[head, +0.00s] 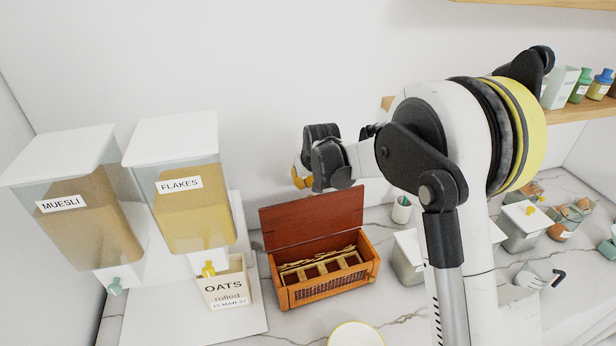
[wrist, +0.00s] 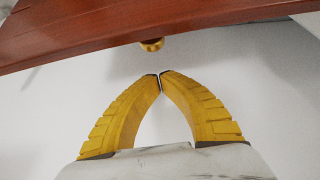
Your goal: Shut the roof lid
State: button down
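A small wooden box (head: 322,290) with slatted, lattice sides stands on the counter in the head view. Its red-brown roof lid (head: 312,222) is open, standing up at the back edge, and the divided inside shows. In the wrist view the lid (wrist: 85,35) crosses the top, with a round brass knob (wrist: 152,45) at its edge just beyond my fingertips. My gripper (head: 302,180) is above the raised lid in the head view. In the wrist view its yellow fingers (wrist: 160,80) meet at the tips with nothing between them, apart from the knob.
Muesli (head: 78,215) and flakes (head: 195,200) dispensers and an oats box (head: 226,290) stand close on the left. A white-lidded canister (head: 408,257) is close on the right. A bowl (head: 356,336) sits in front, and a wooden shelf (head: 580,110) is at right.

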aim_at(313, 216)
jog(key=s, duration=0.2)
jog(key=s+d, duration=0.1)
jog(key=shift+s+r, duration=0.3)
jog(key=shift+r, duration=0.05)
jog(key=shift+s, duration=0.15)
